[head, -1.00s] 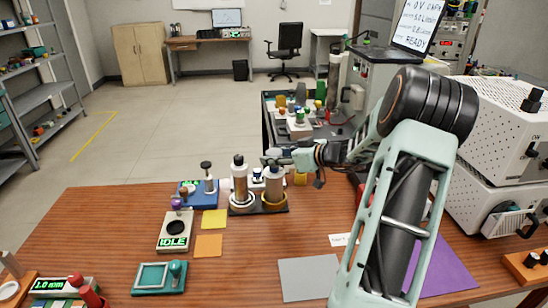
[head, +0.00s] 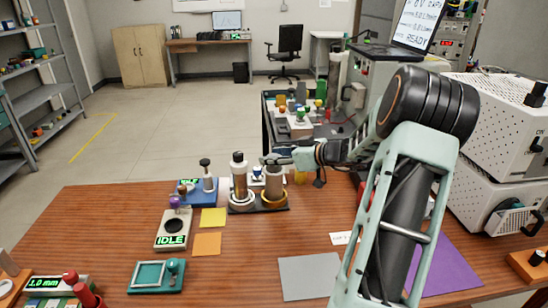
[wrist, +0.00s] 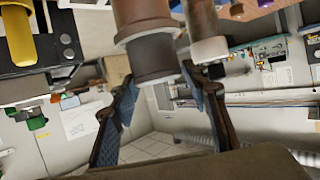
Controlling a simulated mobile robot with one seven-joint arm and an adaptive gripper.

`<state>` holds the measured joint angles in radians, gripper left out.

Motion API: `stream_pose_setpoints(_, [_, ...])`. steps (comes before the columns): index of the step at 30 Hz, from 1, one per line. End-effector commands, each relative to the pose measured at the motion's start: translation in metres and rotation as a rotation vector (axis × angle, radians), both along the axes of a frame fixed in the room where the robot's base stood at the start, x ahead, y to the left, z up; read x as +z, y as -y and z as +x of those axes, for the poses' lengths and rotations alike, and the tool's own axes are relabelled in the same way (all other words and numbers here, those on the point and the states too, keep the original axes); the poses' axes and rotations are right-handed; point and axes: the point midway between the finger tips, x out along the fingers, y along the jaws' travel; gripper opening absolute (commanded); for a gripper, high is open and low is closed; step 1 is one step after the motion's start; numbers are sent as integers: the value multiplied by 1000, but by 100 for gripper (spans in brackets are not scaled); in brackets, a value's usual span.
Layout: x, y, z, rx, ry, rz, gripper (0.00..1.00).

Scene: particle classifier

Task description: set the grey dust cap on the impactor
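Two upright columns stand on a dark base (head: 246,210) in the head view. The left column (head: 239,182) has a black top. The right column (head: 274,182) is grey-brown and stands in a brass ring. My gripper (head: 276,159) is at the top of the right column. In the wrist view, which looks inverted, a brownish column (wrist: 140,12) ends in a dark grey cap (wrist: 154,60). My fingertips (wrist: 160,78) flank this cap closely. I cannot tell whether they press on it, or how firmly the cap sits on the column.
An idle-display scale (head: 173,230), a blue stand (head: 198,193) and yellow (head: 213,218) and orange (head: 207,244) squares lie left of the base. The table's middle front holds a flat grey sheet (head: 309,277).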

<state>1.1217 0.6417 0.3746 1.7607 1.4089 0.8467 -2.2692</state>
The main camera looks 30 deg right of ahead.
Motion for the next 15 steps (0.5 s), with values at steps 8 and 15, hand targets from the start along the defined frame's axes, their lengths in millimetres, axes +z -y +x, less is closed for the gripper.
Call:
stream_pose_setpoints(8, [0,0,0,0,0,0,54])
stream_pose_setpoints(15, [6,0,0,-1,-1,2,54])
